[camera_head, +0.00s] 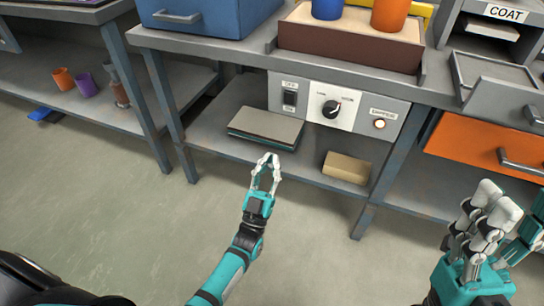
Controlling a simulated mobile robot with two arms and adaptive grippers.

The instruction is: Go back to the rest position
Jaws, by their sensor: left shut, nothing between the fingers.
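My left gripper (268,160) is in front of the workbench, over the floor. Its fingertips meet and it is shut with nothing between them. My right gripper (492,202) is at the lower right, close to the camera, in front of the orange drawer. From this angle I cannot tell whether its fingers are open or shut. Neither gripper is seen touching the bench.
The bench has a control panel (352,108) with a switch, a knob and a lit lamp. A blue cup (327,9) and an orange cup (390,14) stand above it. A flat stack (266,127) and a tan block (347,168) lie on the lower shelf. The floor (130,220) is clear.

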